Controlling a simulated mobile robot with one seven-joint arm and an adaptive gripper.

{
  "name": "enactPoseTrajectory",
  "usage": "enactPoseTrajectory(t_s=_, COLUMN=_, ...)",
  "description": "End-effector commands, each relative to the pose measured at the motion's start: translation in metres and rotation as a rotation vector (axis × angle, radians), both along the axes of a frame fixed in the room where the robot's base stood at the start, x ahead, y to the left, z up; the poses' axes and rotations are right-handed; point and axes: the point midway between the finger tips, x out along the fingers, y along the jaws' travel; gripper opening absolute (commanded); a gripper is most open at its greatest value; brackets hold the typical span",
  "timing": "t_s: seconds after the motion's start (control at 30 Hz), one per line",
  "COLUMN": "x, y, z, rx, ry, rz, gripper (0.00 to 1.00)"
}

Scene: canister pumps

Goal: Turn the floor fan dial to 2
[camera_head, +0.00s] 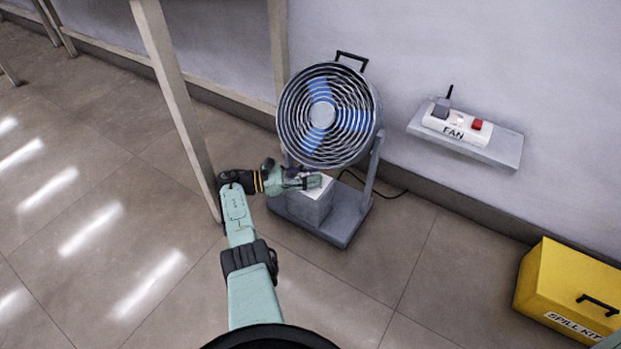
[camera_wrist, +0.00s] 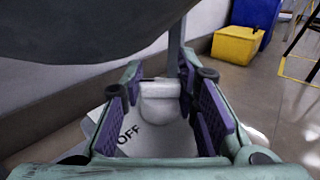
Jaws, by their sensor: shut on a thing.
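The floor fan (camera_head: 322,115) stands on its grey base by the wall, with a pale control box (camera_head: 312,207) low in front of the grille. My gripper (camera_head: 308,181) reaches in from the left, just above that box. In the wrist view my gripper (camera_wrist: 163,95) has its purple-padded fingers on both sides of a whitish dial (camera_wrist: 160,103) and is shut on it. The word OFF shows on the white panel (camera_wrist: 135,145) left of the dial. The other marks and the dial's pointer are hidden or too small to read.
A table leg (camera_head: 180,100) stands close to the left of my arm. A yellow spill kit box (camera_head: 565,290) is at the lower right. The floor between is clear.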

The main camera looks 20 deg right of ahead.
Motion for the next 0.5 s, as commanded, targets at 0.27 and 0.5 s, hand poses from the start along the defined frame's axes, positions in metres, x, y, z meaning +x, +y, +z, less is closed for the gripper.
enactPoseTrajectory(t_s=0.27, x=-0.0006, y=-0.0006, z=0.0002, rx=0.0, ry=0.0, rz=-0.002, gripper=0.0)
enactPoseTrajectory(t_s=0.5, x=-0.0004, y=-0.0005, z=0.0002, rx=0.0, ry=0.0, rz=-0.001, gripper=0.42)
